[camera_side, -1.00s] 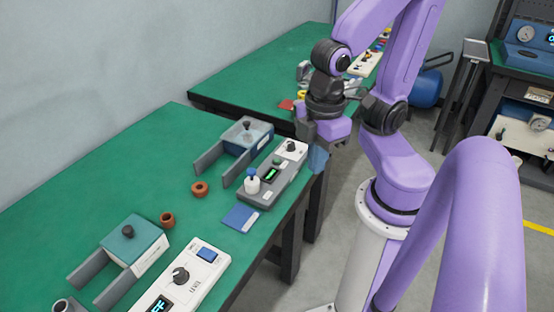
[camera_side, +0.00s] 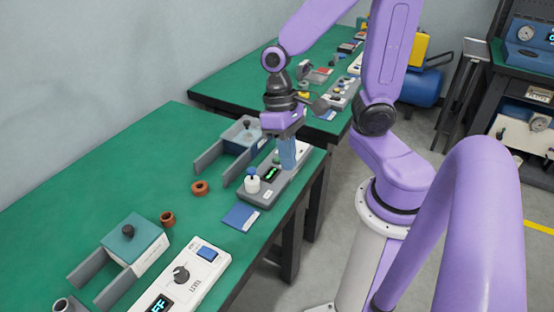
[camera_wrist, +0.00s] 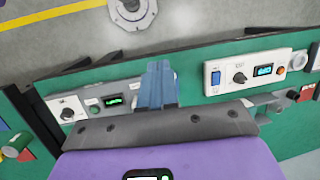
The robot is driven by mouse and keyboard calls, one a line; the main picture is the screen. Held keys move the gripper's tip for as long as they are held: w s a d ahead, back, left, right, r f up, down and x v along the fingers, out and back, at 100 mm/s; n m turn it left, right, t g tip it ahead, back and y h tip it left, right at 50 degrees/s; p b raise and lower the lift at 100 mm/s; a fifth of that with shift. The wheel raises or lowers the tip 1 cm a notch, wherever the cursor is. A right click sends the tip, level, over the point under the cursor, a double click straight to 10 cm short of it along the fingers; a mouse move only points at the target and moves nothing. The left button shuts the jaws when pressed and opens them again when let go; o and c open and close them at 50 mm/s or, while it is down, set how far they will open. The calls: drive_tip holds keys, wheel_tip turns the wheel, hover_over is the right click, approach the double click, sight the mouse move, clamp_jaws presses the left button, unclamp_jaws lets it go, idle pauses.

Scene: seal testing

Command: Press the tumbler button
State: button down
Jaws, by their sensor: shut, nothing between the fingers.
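My gripper (camera_side: 288,165) is shut and empty, pointing down over the grey control panel (camera_side: 272,196); its blue fingers show in the wrist view (camera_wrist: 160,72). The fingers hide part of this panel in the side view. The panel has a green display (camera_side: 271,172) and a white end section. In the wrist view, that white section has a black knob (camera_wrist: 67,114), with a small green button (camera_wrist: 96,109) beside the green display (camera_wrist: 114,101). No label marks a tumbler button that I can read. Contact between fingertips and panel cannot be told.
A white-and-blue-capped piece (camera_side: 252,182) stands at the panel's near end. A blue-grey box (camera_side: 241,136) with grey rails is behind it. Brown rings (camera_side: 200,188) and a blue card (camera_side: 240,217) lie nearby. A white panel (camera_side: 201,271) with blue button and knob is nearer.

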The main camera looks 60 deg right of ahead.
drive_tip(key=w+d+f+m+y, duration=0.25)
drive_tip(key=w+m, duration=0.35)
drive_tip(key=m, duration=0.4)
drive_tip(key=m+t+y, duration=0.2)
drive_tip(key=m+t, duration=0.7)
drive_tip(key=m, duration=1.8)
hover_over(277, 160)
wheel_tip(277, 160, down, 5)
drive_tip(key=shift+s+d+m+t+h, duration=0.2)
drive_tip(key=shift+d+m+t+h, duration=0.3)
drive_tip(key=shift+d+m, duration=0.2)
drive_tip(key=shift+a, duration=0.1)
drive_tip(key=shift+f, duration=0.2)
drive_tip(key=shift+f, duration=4.3)
drive_tip(key=shift+f, duration=0.15)
